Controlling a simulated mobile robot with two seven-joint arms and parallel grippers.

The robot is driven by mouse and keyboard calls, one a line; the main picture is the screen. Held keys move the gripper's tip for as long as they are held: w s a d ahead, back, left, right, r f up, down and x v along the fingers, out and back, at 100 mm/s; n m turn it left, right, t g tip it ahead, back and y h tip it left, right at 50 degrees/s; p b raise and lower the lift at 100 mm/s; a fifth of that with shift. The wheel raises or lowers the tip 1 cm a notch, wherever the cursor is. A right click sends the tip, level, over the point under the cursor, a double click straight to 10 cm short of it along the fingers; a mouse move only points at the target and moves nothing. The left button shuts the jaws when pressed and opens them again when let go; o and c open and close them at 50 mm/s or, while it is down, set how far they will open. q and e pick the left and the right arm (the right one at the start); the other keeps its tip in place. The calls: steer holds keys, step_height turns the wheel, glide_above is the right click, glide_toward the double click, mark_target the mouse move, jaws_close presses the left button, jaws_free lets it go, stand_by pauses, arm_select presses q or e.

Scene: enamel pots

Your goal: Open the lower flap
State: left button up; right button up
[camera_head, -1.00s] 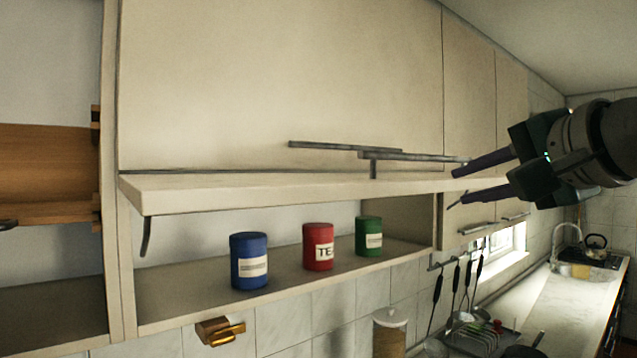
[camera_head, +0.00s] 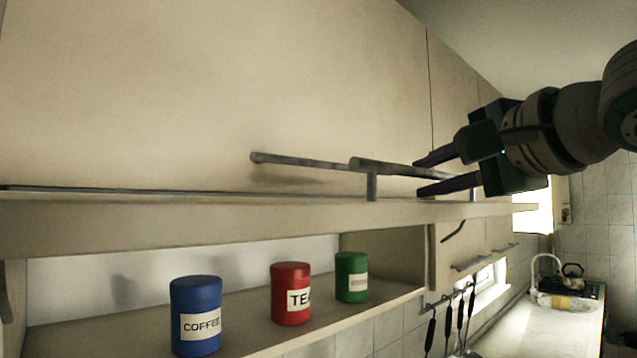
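The lower flap (camera_head: 230,217) is raised over the open shelf and stands out roughly level, seen nearly edge-on. Its grey bar handle (camera_head: 385,168) stands on posts above the flap's upper side. My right gripper (camera_head: 433,173) comes in from the right. Its two dark fingers are apart, one above and one below the right part of the handle bar; I cannot tell whether they touch it. My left gripper is not in view.
A second grey bar handle (camera_head: 300,161) sits on the large upper door (camera_head: 200,80). A blue coffee tin (camera_head: 196,312), red tea tin (camera_head: 291,292) and green tin (camera_head: 351,276) stand on the shelf below. Utensils (camera_head: 450,320) hang at lower right.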

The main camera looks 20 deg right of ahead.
jaws_close()
stand_by(1.5)
